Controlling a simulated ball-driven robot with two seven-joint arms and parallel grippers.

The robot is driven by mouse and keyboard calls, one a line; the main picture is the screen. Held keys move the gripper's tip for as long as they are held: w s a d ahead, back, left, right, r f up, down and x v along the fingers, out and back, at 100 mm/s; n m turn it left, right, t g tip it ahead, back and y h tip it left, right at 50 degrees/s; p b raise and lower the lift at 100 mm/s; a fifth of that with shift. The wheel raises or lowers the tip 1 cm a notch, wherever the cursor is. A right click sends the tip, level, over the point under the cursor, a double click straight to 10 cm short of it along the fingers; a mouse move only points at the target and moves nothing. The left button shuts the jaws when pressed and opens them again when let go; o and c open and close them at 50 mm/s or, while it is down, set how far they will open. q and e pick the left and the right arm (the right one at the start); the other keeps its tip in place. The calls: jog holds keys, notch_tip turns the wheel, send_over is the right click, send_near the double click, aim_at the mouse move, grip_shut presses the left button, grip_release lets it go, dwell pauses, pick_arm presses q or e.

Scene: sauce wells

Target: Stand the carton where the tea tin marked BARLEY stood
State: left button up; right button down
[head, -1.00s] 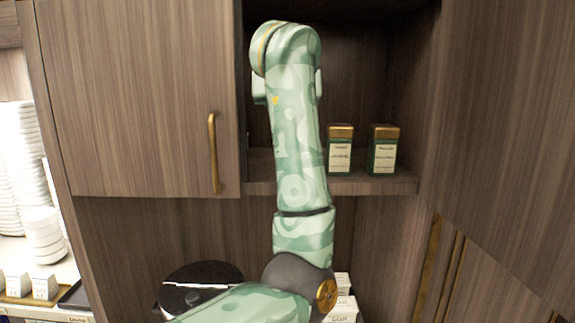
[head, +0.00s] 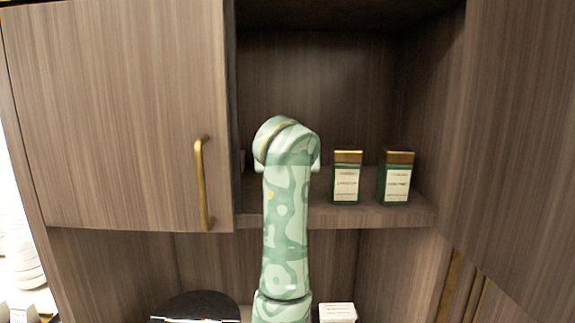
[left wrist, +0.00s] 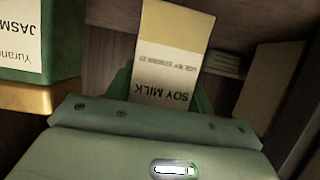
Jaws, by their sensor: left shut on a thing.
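The carton (left wrist: 172,50), cream and tan with a SOY MILK label upside down in the picture, is between the fingers of my left gripper (left wrist: 163,88) in the left wrist view. The gripper is shut on it. In the head view my left arm rises in front of the shelf and hides both gripper and carton. A green tea tin with a gold lid (left wrist: 28,98) is close by at the left of the wrist view; its cut-off label begins JASM. No tin marked BARLEY can be read. My right gripper is out of view.
Two green tins with gold lids, a left one (head: 346,180) and a right one (head: 396,180), stand on the cabinet shelf (head: 370,216); their labels are too small to read. A closed door with a brass handle (head: 201,183) is at left. A white box (head: 338,312) is below.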

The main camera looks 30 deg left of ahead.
pick_arm(q)
jog(key=shift+w+a+f, duration=0.1)
jog(key=shift+f, duration=0.25)
jog(key=shift+s+d, duration=0.2)
jog(key=shift+s, duration=0.05)
jog(key=o, duration=1.2)
jog(key=shift+o, duration=0.7)
jog(key=shift+w+a+f, duration=0.1)
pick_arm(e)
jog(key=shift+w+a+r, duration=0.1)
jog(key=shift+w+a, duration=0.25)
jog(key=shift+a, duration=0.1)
pick_arm(q)
jog(key=shift+s+d+r, duration=0.2)
jog(key=b+v, duration=0.3)
jog(key=v, duration=0.8)
jog(key=shift+s+b, duration=0.25)
jog(key=shift+b, duration=0.15)
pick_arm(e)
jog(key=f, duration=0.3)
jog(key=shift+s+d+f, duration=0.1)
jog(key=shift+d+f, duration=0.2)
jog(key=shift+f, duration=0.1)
pick_arm(q)
jog(key=shift+r, duration=0.15)
